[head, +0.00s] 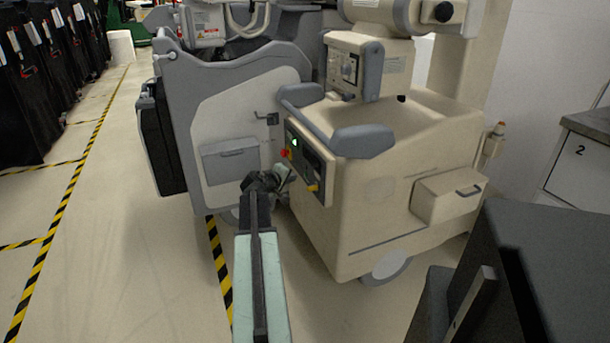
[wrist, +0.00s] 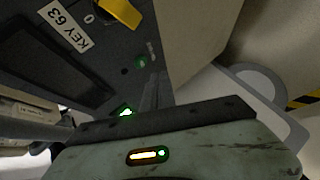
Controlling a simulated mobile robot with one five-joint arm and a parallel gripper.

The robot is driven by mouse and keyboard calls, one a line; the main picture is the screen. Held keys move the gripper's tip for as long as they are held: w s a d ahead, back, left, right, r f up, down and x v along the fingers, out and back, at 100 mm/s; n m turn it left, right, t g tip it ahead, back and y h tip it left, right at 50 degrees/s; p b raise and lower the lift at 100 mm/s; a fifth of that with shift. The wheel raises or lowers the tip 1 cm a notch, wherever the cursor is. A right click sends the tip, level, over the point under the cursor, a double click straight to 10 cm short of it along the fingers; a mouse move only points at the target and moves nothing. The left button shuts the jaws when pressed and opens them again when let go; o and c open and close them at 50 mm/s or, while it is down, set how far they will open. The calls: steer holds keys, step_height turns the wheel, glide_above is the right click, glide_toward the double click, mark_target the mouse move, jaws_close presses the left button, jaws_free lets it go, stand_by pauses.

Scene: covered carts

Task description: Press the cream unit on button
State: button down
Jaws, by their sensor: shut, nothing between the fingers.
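The cream unit (head: 385,190) stands right of centre in the head view, with a dark control panel (head: 309,163) on its left face. In the wrist view the panel (wrist: 55,70) fills the upper left. It has a small green round button (wrist: 140,62) and a lit green light (wrist: 125,112). Which one is the on button I cannot tell for sure. My gripper (head: 283,178) is shut and empty, close to the panel's lower left. Its fingertips are hard to make out, and contact with the panel cannot be told.
A red knob (head: 285,154) is on the panel's left side. A grey cart (head: 235,120) stands close on the left. A dark box (head: 545,270) is at front right.

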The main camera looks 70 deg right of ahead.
steer(key=shift+s+d, duration=0.4)
steer(key=shift+s, duration=0.05)
steer(key=shift+s, duration=0.1)
stand_by(1.7)
steer(key=shift+s+d, duration=0.25)
steer(key=shift+s+d, duration=0.3)
steer(key=shift+s, duration=0.1)
stand_by(0.7)
steer(key=shift+w+a, duration=0.1)
steer(key=shift+w, duration=0.05)
steer(key=shift+w+a, duration=0.45)
steer(key=shift+w, duration=0.1)
steer(key=w+a, duration=0.1)
steer(key=w, duration=0.1)
steer(key=w+a, duration=0.2)
steer(key=shift+a, duration=0.1)
stand_by(0.5)
